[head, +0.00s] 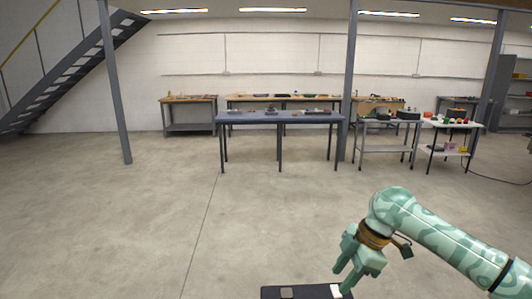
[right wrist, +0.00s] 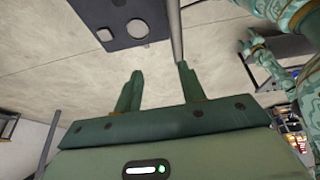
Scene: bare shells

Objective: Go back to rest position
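My right gripper (head: 345,272) hangs at the lower right of the head view, its arm reaching in from the right edge. In the right wrist view its two fingers (right wrist: 158,88) stand apart with nothing between them. The gripper is open and empty. In the head view its fingertips overlap the right end of a dark flat piece at the bottom edge; I cannot tell whether they touch. My left gripper is not in the head view.
Open concrete floor (head: 150,220) lies ahead. A long blue-topped table (head: 280,118) stands farther back, with grey side tables (head: 385,135) bearing small items to its right.

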